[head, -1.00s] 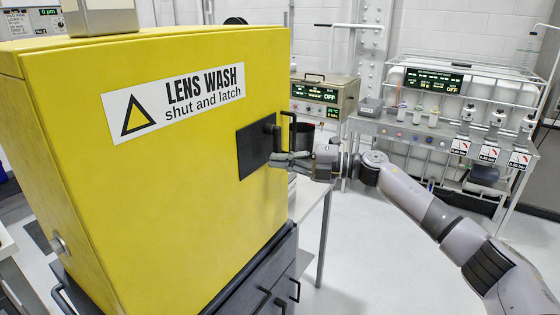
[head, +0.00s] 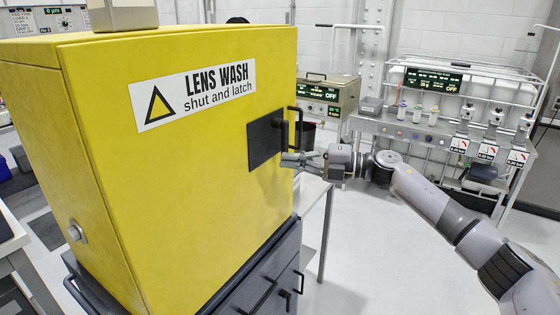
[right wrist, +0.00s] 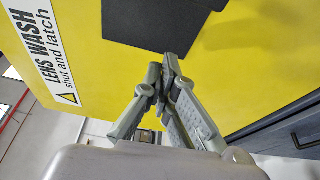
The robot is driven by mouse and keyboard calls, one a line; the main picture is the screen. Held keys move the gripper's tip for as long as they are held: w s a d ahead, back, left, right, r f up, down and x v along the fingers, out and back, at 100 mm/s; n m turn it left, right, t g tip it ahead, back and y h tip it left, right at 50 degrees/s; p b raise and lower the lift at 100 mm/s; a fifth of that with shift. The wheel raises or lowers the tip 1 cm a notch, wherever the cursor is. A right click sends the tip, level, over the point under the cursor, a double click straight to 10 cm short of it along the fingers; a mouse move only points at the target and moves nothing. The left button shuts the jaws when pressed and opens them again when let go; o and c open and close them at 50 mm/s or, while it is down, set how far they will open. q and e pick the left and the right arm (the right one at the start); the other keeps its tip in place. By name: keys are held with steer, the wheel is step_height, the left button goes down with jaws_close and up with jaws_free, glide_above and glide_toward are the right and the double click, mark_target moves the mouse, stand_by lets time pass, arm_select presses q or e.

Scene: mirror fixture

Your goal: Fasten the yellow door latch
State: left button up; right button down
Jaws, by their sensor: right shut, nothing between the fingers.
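The yellow cabinet's door (head: 200,190) faces me, with a "LENS WASH shut and latch" label. Its front looks flush with the body, though I cannot tell whether it is fully shut. A black plate (head: 262,147) sits near the door's right edge, with a dark latch handle (head: 298,118) beside it. My right gripper (head: 290,158) is shut and empty by the plate's lower right corner. In the right wrist view, its closed fingertips (right wrist: 168,62) point at the yellow face (right wrist: 235,75) just below the black plate (right wrist: 165,22). Contact is unclear. My left gripper is out of view.
A dark drawer unit (head: 235,290) with bar handles stands under the cabinet. A grey box (head: 122,12) sits on top. A bench (head: 405,124) with bottles and gauges stands at the back right. The floor between is clear.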

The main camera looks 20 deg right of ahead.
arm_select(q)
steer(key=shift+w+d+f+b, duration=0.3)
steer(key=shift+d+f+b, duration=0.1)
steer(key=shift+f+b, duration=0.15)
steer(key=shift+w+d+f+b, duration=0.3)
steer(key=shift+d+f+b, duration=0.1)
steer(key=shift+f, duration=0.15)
arm_select(e)
steer(key=v, duration=0.7)
steer(key=shift+w+d+f, duration=0.2)
steer(key=shift+w+f, duration=0.1)
steer(key=shift+w, duration=0.15)
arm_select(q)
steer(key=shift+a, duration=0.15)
arm_select(e)
steer(key=shift+a, duration=0.1)
